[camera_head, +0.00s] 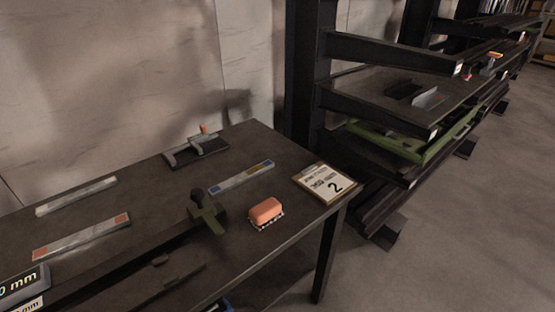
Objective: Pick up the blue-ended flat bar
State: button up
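The blue-ended flat bar (240,178) lies flat on the dark table, right of the middle of the tabletop. It is grey, with a blue patch at its right end, a yellowish patch beside that, and a bluish left end. Nothing touches it that I can see. My gripper is not in view.
On the dark table (135,205) lie an orange-ended flat bar (82,236) and a pale flat bar (76,196). A green stop with a dark knob (208,212), an orange brush (266,212), a grey tool (195,150) and a "2" sign (326,184) surround the blue-ended bar. A rack (390,53) stands right.

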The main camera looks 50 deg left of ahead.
aim_at(220, 188)
jog(key=i+u, duration=0.3)
jog(key=i, duration=0.2)
jog(key=i+l+u, duration=0.15)
jog(key=i+u, duration=0.15)
jog(key=i, duration=0.15)
jog(key=i+u, duration=0.2)
jog(key=u, duration=0.25)
jog(key=i+u, duration=0.2)
jog(key=u, duration=0.3)
jog(key=i+l+u, duration=0.1)
jog(key=u, duration=0.35)
jog(key=i+l+u, duration=0.25)
jog(key=u, duration=0.25)
jog(key=i+l+u, duration=0.3)
jog(key=u, duration=0.2)
jog(key=i, duration=0.05)
